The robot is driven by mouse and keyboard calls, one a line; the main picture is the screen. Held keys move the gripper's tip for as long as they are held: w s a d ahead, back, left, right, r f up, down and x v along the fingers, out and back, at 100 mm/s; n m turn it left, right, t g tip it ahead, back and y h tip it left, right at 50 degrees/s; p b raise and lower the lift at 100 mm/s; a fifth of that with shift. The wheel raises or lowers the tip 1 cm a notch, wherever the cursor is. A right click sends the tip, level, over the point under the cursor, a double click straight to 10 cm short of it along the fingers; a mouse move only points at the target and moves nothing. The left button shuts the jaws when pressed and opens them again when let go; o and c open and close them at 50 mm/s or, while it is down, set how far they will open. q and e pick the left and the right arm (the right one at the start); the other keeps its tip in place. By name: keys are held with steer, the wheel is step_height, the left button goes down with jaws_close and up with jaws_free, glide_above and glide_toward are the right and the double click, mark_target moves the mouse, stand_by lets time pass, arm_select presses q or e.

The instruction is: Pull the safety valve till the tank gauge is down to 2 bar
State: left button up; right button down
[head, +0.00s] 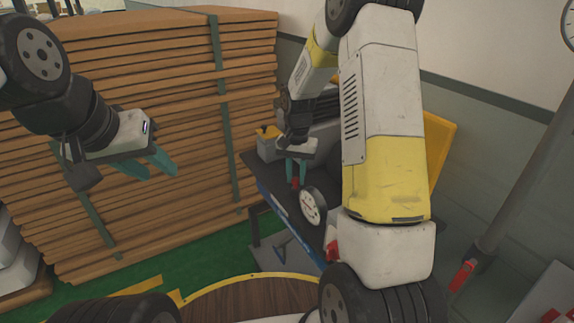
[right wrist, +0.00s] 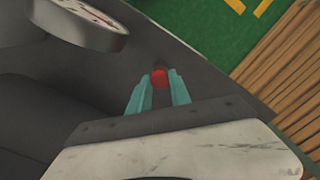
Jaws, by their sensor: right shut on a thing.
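The fingers hide part of the valve. My left gripper (head: 160,168) is raised at the left, in front of stacked boards, with its teal fingers apart and nothing between them.
A tall strapped stack of brown boards (head: 150,90) fills the left and middle back. A yellow-topped box (head: 267,140) stands behind the tank. A grey pole (head: 520,180) with a red handle is at the right. Green floor shows below the boards.

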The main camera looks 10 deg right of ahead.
mark_target(296, 179)
steer(key=shift+r, duration=0.85)
steer(key=c, duration=1.2)
jaws_free()
step_height(296, 179, up, 8)
steer(key=shift+f, duration=0.15)
